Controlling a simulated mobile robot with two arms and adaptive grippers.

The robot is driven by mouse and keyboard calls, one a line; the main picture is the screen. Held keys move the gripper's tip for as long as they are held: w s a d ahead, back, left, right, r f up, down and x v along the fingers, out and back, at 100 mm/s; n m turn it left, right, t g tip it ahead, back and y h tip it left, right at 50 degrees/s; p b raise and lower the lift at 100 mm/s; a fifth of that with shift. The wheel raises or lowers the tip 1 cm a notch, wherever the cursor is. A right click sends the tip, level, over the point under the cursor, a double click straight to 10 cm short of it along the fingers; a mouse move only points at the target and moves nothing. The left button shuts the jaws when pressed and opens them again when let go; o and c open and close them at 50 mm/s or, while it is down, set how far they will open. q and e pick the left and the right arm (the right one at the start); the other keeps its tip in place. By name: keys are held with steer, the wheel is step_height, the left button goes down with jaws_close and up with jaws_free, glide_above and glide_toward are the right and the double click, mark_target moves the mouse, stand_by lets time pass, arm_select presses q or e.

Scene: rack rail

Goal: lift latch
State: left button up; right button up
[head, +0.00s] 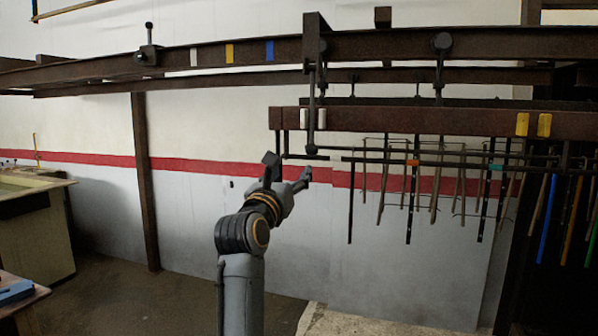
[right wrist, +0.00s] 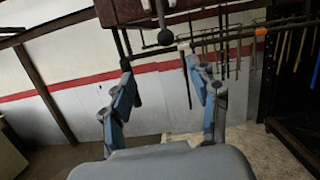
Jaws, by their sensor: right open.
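The latch (head: 311,118) appears to be a dark vertical lever ending in a round knob. It hangs from the overhead beam in front of the left end of the hanging rack rail. In the right wrist view its knob (right wrist: 165,37) shows beyond the fingertips, between them from side to side. My right gripper (head: 288,168) is open and empty, just below and left of the knob, with no visible contact. Its two spread fingers (right wrist: 158,64) also show in the right wrist view. My left gripper is out of view.
The brown hanging rail (head: 420,121) carries a rack of dark and colored rods (head: 408,200) to the right. A fixed upper beam (head: 400,44) runs above it. A post (head: 146,180) and a bench (head: 30,225) stand at left. Space below the gripper looks clear.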

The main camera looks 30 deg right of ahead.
steer(key=s+r, duration=0.1)
steer(key=m+p, duration=0.1)
steer(key=p, duration=0.1)
glide_toward(310, 152)
steer(key=f+x, duration=0.1)
steer(key=x, duration=0.1)
steer(key=p+x, duration=0.1)
steer(key=x, duration=0.4)
steer(key=r+p+x, duration=0.1)
steer(key=x, duration=0.2)
steer(key=shift+p, duration=0.3)
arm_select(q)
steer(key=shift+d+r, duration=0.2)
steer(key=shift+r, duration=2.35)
arm_select(e)
steer(key=shift+x, duration=0.85)
steer(key=shift+c, duration=0.3)
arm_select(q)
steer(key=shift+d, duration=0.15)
arm_select(e)
steer(key=c, duration=1)
steer(key=shift+o, duration=0.2)
steer(key=shift+a, duration=0.1)
